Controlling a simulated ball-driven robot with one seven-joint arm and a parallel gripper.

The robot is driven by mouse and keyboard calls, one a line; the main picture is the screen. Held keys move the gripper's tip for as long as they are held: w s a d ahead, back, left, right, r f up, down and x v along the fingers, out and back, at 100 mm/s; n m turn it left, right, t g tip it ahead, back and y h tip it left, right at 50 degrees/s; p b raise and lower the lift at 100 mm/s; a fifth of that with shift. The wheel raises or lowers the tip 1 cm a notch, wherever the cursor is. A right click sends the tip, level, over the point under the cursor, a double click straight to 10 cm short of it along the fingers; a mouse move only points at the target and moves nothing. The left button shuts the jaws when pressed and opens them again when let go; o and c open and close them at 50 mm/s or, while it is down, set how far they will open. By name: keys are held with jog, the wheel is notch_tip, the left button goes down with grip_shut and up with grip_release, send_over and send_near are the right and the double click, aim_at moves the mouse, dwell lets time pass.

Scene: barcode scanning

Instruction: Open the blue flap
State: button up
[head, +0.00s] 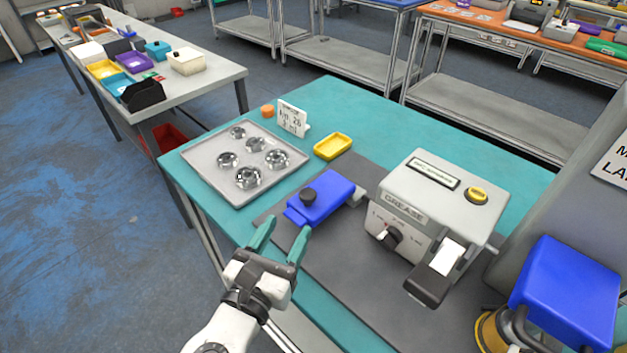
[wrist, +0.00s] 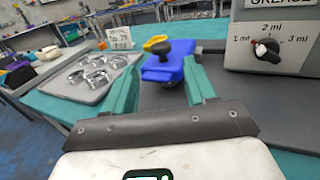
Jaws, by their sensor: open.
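The blue flap (head: 320,198) is a flat blue cover with a dark round knob on top, lying closed at the left side of the grey grease machine (head: 436,208). In the wrist view the blue flap (wrist: 165,66) shows just ahead, between and beyond my fingertips. My gripper (head: 282,236) is open and empty, in front of the flap's near left end. Its two green fingers also show in the wrist view (wrist: 160,85). I see no clear contact between the fingers and the flap. What lies under the flap is hidden.
A grey tray (head: 202,176) with several shiny metal parts, a yellow dish (head: 332,147), a white date sign (head: 293,118) and an orange piece (head: 267,111) stand on the teal table. A blue-topped object (head: 566,292) is at the right. The dark mat before the machine is clear.

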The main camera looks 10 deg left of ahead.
aim_at(304, 199)
jog(key=x, duration=1)
jog(key=shift+w+d, duration=0.1)
jog(key=shift+c, duration=0.5)
grip_shut()
